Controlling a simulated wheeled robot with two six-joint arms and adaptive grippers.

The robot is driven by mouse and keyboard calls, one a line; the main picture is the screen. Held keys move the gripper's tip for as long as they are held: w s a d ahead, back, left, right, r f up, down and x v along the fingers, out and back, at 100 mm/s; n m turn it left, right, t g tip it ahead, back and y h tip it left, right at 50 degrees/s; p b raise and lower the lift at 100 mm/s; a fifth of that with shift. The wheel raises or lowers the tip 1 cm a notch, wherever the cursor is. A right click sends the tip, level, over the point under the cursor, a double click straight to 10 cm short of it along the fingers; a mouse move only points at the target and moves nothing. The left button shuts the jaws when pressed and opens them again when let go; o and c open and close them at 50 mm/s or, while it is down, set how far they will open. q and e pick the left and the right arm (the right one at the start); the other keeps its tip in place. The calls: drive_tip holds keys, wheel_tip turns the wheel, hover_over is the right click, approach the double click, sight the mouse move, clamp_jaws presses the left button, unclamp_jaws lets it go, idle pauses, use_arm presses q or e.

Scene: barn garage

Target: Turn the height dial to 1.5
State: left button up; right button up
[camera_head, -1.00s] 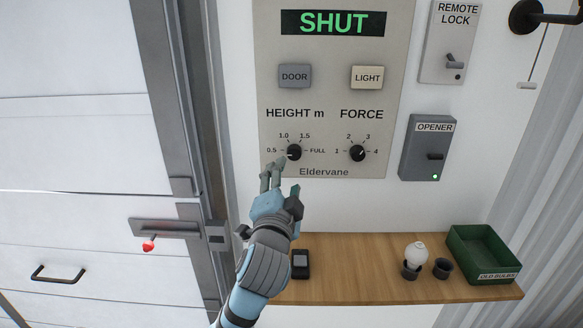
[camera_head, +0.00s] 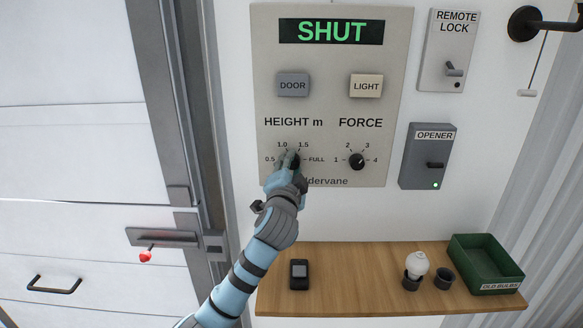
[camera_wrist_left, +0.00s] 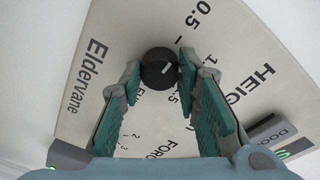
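The black height dial (camera_head: 294,160) sits low on the beige control panel (camera_head: 333,100), under the "HEIGHT m" label, and is mostly covered by my left gripper (camera_head: 287,160). In the left wrist view the dial (camera_wrist_left: 158,68) shows a short white mark; which number it points to is not clear. My left gripper (camera_wrist_left: 158,78) is open, its two fingers on either side of the dial with the dial between the tips. Whether the fingertips touch it cannot be told. The display (camera_head: 331,31) reads SHUT. My right gripper is not in view.
The force dial (camera_head: 357,161) is just to the right. Above are the DOOR (camera_head: 293,85) and LIGHT (camera_head: 366,86) buttons. The opener box (camera_head: 427,155) is farther right. A wooden shelf (camera_head: 345,290) below holds a bulb, a small black device and a green bin (camera_head: 487,264).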

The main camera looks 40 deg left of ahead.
use_arm(q)
drive_tip(key=shift+c, duration=1.2)
drive_tip(key=m+p, duration=0.2)
drive_tip(key=p, duration=0.1)
drive_tip(key=m+p, duration=0.2)
drive_tip(key=p, duration=0.2)
drive_tip(key=shift+r+m, duration=0.2)
drive_tip(key=shift+m, duration=0.1)
drive_tip(key=shift+f+m+g+p, duration=0.1)
drive_tip(key=shift+m+g+p, duration=0.2)
drive_tip(key=shift+m+p, duration=0.5)
drive_tip(key=m, duration=0.3)
drive_tip(key=shift+f+m+g, duration=0.1)
drive_tip(key=shift+m+g, duration=0.2)
drive_tip(key=m, duration=0.5)
drive_tip(key=shift+d, duration=0.1)
drive_tip(key=m, duration=0.4)
drive_tip(key=shift+g+y, duration=0.4)
drive_tip(key=shift+w+d+m+y, duration=0.1)
drive_tip(key=shift+m+y, duration=0.2)
drive_tip(key=shift+m, duration=1.4)
